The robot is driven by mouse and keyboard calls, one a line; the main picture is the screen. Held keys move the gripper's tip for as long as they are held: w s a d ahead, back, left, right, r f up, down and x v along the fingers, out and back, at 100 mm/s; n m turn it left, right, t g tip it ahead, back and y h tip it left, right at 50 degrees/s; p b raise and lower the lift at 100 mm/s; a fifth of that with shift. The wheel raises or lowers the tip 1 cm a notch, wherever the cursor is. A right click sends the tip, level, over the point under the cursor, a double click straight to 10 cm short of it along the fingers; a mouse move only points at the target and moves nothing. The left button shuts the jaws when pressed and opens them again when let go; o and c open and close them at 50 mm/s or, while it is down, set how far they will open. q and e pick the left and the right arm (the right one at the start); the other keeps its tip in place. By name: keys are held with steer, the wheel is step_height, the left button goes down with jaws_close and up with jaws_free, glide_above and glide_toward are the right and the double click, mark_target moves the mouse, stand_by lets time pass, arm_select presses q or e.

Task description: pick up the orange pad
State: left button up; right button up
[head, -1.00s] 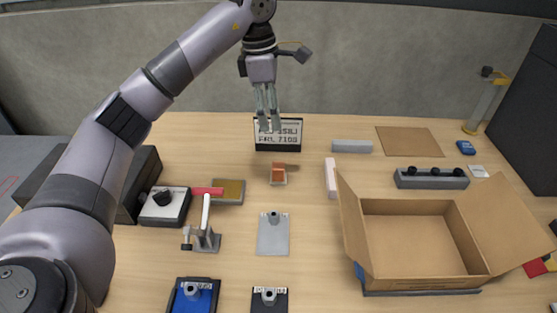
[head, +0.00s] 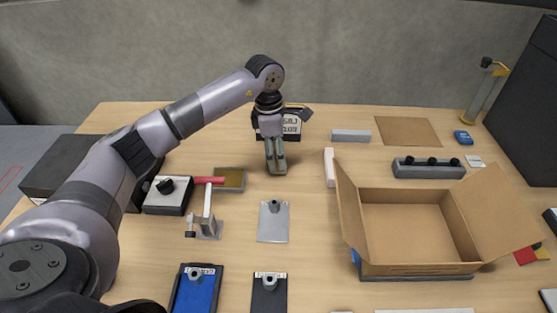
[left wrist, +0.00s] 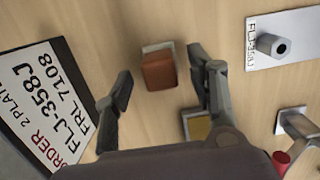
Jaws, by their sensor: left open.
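The orange pad (left wrist: 159,70) shows in the left wrist view as a brownish-orange block on a small pale plate (left wrist: 152,47) on the wooden table. My left gripper (left wrist: 160,88) is open, with one finger on each side of the pad in that view. I cannot tell whether the fingers touch it. In the head view my left gripper (head: 276,168) points down over the pad's spot and hides the pad. My right gripper is not in view.
The order sign (left wrist: 42,108) stands just behind the gripper. A toggle clamp (head: 207,215), a grey plate with a knob (head: 273,222) and a white block (head: 329,167) lie around it. An open cardboard box (head: 415,232) stands to the right.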

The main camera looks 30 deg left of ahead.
arm_select(q)
steer(key=shift+w+d+f, duration=0.1)
steer(key=shift+d+f, duration=0.05)
steer(key=shift+f, duration=0.7)
steer(key=shift+c, duration=0.2)
jaws_close()
